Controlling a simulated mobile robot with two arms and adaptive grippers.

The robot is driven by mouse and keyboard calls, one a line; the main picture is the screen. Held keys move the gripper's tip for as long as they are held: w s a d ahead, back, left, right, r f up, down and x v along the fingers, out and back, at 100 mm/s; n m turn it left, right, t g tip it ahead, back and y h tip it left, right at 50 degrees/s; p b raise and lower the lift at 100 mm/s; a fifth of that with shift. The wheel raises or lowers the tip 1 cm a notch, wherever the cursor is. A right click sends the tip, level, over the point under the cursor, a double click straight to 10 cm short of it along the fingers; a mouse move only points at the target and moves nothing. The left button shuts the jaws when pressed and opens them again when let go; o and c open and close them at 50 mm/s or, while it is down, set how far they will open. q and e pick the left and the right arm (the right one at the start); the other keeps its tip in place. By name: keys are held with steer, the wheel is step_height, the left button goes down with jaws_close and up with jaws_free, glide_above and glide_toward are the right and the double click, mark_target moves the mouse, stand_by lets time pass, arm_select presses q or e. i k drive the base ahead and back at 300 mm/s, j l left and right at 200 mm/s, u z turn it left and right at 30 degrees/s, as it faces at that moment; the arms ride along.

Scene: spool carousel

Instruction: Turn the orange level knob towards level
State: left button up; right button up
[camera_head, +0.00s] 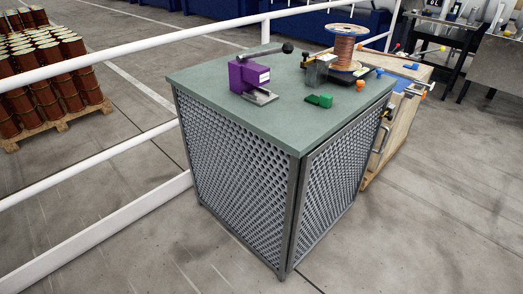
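A small orange knob (360,85) is on the near right side of the green-topped cabinet (215,80), in front of the dark base (352,72) under a copper-coloured wire spool (345,48). It is too small to tell which way it is turned. A blue knob (379,72) is just behind it to the right. Neither of my grippers is in view.
A purple device (247,75) with a black-ended lever and a green block (319,100) are also on the cabinet top. A wooden cabinet (385,135) adjoins at right. White railings (100,62) run behind and at left. The floor in front is clear.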

mark_target(361, 83)
steer(key=u, duration=0.35)
steer(key=i+l+u, duration=0.15)
steer(key=l+u, duration=0.25)
steer(key=l, duration=0.2)
steer(key=l+u, duration=0.4)
steer(key=l, duration=0.25)
steer(key=i, duration=0.05)
